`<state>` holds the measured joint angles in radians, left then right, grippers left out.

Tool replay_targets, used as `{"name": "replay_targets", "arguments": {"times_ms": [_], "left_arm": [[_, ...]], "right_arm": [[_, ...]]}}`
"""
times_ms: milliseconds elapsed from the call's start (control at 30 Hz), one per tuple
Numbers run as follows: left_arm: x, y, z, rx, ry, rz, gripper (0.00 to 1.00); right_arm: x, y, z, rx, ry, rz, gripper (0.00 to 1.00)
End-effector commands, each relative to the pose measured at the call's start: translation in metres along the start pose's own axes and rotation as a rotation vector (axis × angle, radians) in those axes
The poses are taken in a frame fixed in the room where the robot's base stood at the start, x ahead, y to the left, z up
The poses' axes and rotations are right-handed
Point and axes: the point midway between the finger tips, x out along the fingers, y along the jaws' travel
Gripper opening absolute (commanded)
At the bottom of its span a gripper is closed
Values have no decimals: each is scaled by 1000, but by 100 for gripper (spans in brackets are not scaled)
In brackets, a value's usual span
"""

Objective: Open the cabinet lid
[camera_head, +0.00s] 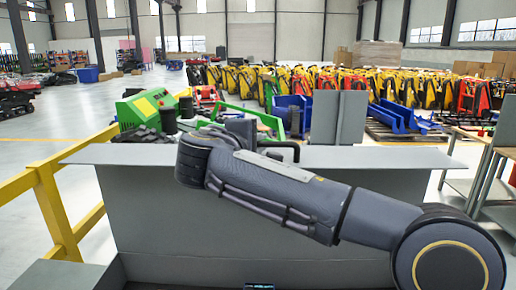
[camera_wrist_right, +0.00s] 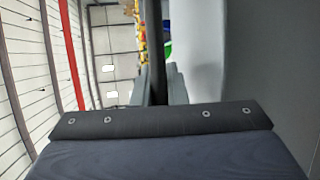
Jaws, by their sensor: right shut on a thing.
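The grey cabinet lid (camera_head: 150,205) stands as a broad upright panel in the head view, with a flat flange along its top edge. Below it shows a dark opening of the cabinet, whose grey rim (camera_head: 58,275) is at the lower left. My right arm crosses in front of the panel. My right gripper (camera_head: 262,143) is at the panel's top edge, partly hidden by my wrist. In the right wrist view, my right gripper (camera_wrist_right: 158,88) is shut on a dark bar (camera_wrist_right: 156,45), seemingly the lid handle, beside a smooth grey surface. My left gripper is not in view.
A yellow railing (camera_head: 52,205) stands at the left. A green machine (camera_head: 145,108) is behind the panel. A grey work table (camera_head: 465,185) is at the right. Rows of yellow and red machines and blue bins (camera_head: 398,118) stand farther back.

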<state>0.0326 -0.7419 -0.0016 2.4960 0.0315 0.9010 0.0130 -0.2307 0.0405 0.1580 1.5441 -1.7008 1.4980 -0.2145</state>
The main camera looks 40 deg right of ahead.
Motion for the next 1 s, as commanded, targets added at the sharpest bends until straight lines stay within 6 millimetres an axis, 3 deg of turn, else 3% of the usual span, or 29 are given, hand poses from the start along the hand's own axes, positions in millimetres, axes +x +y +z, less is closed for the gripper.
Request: {"name": "replay_targets", "arguments": {"times_ms": [33, 200, 467, 500, 533, 867, 1000], "left_arm": [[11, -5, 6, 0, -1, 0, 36], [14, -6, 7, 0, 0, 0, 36], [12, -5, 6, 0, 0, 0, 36], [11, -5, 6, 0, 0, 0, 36], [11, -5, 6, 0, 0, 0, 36], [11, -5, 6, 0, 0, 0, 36], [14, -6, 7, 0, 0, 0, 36]], "right_arm": [[-7, -14, 1, -1, 5, -2, 0], [-24, -18, 9, -1, 4, -1, 0], [-25, -17, 10, -3, 2, -4, 0], [-25, -17, 10, -3, 2, -4, 16], [-25, -16, 10, -3, 2, -3, 20], [-25, -16, 10, -2, 2, -3, 22], [-38, -17, 9, -2, 6, -2, 22]]}}
